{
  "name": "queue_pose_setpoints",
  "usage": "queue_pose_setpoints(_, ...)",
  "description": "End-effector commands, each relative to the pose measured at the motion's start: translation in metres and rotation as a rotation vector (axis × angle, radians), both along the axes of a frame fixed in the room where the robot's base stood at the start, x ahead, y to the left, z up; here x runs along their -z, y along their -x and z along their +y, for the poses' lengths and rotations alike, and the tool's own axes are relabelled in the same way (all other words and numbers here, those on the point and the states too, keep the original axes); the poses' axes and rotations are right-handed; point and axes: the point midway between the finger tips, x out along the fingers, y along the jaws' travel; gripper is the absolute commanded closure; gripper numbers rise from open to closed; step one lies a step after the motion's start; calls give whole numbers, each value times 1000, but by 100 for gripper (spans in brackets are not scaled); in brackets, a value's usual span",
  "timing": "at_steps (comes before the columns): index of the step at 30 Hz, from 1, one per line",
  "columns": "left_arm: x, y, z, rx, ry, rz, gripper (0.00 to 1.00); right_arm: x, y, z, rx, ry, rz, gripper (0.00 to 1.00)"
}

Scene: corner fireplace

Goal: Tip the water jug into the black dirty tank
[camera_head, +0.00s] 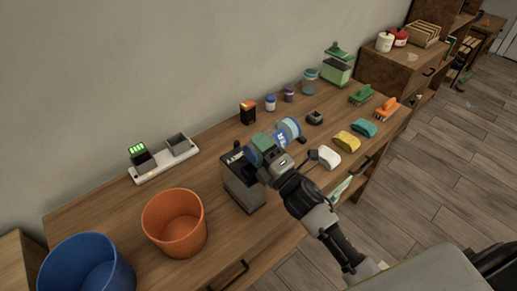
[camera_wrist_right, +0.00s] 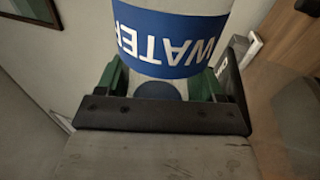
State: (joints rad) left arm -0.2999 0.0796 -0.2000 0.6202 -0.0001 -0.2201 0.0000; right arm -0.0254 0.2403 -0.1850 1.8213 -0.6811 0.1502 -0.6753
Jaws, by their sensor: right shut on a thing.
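The water jug (camera_head: 289,128) is white and blue, with a blue band reading WATER that shows upside down in the right wrist view (camera_wrist_right: 170,40). My right gripper (camera_head: 268,153) is shut on the jug and holds it tilted above the table, beside and partly over the top of the black dirty tank (camera_head: 243,188). The tank stands upright near the table's front edge. The gripper covers part of the jug and the tank's top right, so I cannot see the jug's mouth or any water. My left gripper is not in view.
An orange bucket (camera_head: 174,222) and a blue bucket (camera_head: 86,266) stand left of the tank. A white charger strip (camera_head: 165,159) lies by the wall. Several small bottles, sponges and brushes, including a yellow sponge (camera_head: 347,141), sit to the right on the wooden table (camera_head: 110,205).

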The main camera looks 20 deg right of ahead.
Motion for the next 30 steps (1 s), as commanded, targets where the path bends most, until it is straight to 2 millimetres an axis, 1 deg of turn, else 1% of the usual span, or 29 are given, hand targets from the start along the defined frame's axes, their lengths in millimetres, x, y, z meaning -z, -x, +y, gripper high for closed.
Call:
queue_pose_setpoints(1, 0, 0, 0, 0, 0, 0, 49, 3, 0, 0, 2, 6, 3, 63)
queue_pose_setpoints(9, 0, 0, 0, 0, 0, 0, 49, 4, 0, -1, 2, 6, 6, 63)
queue_pose_setpoints(13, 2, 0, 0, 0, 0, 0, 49, 4, -1, -2, 2, 71, -15, 63)
queue_pose_setpoints(22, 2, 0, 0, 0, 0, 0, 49, 6, 0, -1, 4, 73, -13, 63)
queue_pose_setpoints(26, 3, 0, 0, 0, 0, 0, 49, 5, -1, -2, 3, 133, -33, 63)
queue_pose_setpoints(30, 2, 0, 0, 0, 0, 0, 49, 6, -1, -1, 4, 125, -30, 63)
